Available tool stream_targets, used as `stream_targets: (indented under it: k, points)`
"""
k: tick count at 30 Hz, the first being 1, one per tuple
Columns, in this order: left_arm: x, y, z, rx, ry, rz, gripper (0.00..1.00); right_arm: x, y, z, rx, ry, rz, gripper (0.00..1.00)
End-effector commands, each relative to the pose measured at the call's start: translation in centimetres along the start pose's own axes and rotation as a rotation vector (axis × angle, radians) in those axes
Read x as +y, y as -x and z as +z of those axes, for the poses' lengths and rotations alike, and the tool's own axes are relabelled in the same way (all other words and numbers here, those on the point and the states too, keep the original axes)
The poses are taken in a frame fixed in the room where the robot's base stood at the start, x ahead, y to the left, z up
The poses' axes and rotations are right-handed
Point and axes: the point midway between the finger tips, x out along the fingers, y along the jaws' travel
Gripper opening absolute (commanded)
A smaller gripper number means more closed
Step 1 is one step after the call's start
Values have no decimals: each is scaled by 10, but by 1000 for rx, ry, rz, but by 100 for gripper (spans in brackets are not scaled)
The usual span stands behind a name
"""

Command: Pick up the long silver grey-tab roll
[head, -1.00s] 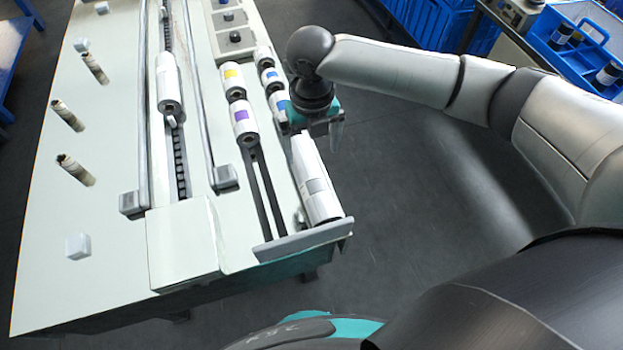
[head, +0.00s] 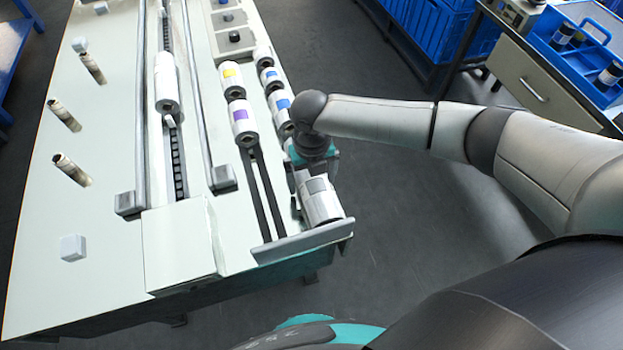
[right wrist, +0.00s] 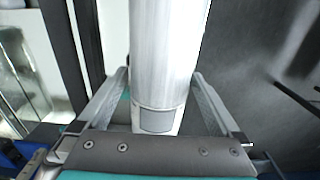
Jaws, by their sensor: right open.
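The long silver roll with the grey tab (head: 319,199) lies at the near right corner of the machine table, against the end plate. My right gripper (head: 316,165) is over its far part and hides some of it. In the right wrist view the roll (right wrist: 168,60) runs lengthwise between the two open fingers of my right gripper (right wrist: 168,100), its grey tab (right wrist: 157,121) close to the palm. One finger is on each side of the roll; I cannot tell whether they touch it. My left gripper is not in view.
Rolls with purple (head: 242,123), yellow (head: 231,82) and blue (head: 282,110) tabs lie farther back on the racks. Another roll (head: 166,85) sits on the middle track. The end plate (head: 302,240) stands at the table's near edge. Blue bins (head: 440,35) are behind.

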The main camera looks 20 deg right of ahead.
Motion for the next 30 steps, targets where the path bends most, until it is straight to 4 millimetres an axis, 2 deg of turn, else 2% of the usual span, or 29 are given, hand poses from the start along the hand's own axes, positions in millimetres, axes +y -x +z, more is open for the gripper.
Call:
stream_targets:
  k: [3, 30]
  points:
    - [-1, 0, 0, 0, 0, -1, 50, 0, 0, 0, 0, 1, 0, 100]
    - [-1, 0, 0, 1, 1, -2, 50, 0, 1, 0, -1, 1, 0, 0]
